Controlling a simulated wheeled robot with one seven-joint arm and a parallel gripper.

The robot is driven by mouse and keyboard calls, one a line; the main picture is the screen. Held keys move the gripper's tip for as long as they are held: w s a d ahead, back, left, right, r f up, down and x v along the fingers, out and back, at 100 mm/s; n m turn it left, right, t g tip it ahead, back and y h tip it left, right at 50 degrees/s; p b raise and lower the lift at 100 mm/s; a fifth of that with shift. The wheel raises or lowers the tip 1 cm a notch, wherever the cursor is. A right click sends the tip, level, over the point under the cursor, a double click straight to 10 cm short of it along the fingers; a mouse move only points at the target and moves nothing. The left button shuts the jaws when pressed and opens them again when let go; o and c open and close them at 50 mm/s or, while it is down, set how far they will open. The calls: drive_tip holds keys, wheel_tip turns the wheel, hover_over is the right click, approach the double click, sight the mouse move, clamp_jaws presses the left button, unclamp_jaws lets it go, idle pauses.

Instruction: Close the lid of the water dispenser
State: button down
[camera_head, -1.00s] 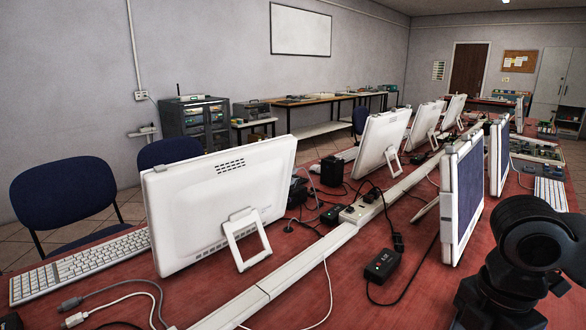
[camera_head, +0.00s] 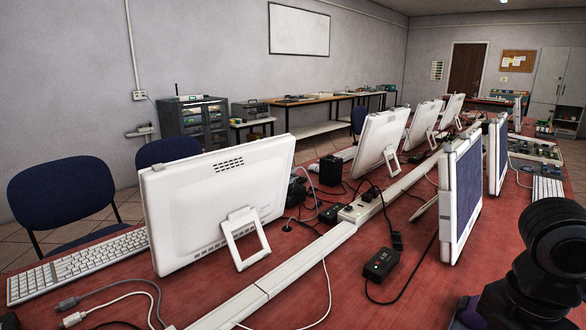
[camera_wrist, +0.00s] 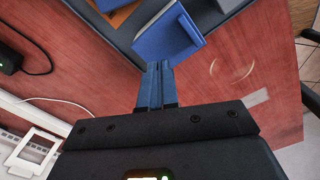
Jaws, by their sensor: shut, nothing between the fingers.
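No water dispenser can be made out in the head view. In the wrist view, my gripper (camera_wrist: 158,82) is shut and empty, its two blue fingers together above the red table. Just past the fingertips is a blue box-like object (camera_wrist: 168,38) with a raised flat panel. I cannot tell whether it is the water dispenser or whether the fingers touch it. In the head view only my dark arm shows at the lower right; the gripper is out of frame there.
The red table (camera_head: 345,290) holds several white monitors (camera_head: 200,195), a keyboard (camera_head: 75,265), a white cable duct (camera_head: 290,270), a black adapter (camera_head: 381,265) and loose cables. Blue chairs (camera_head: 68,200) stand at the left. In the wrist view, bare table lies right of the fingers.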

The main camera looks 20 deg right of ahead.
drive_tip(key=shift+r, duration=0.1)
wheel_tip(320, 180, up, 6)
drive_tip(key=p, duration=0.5)
idle(0.4)
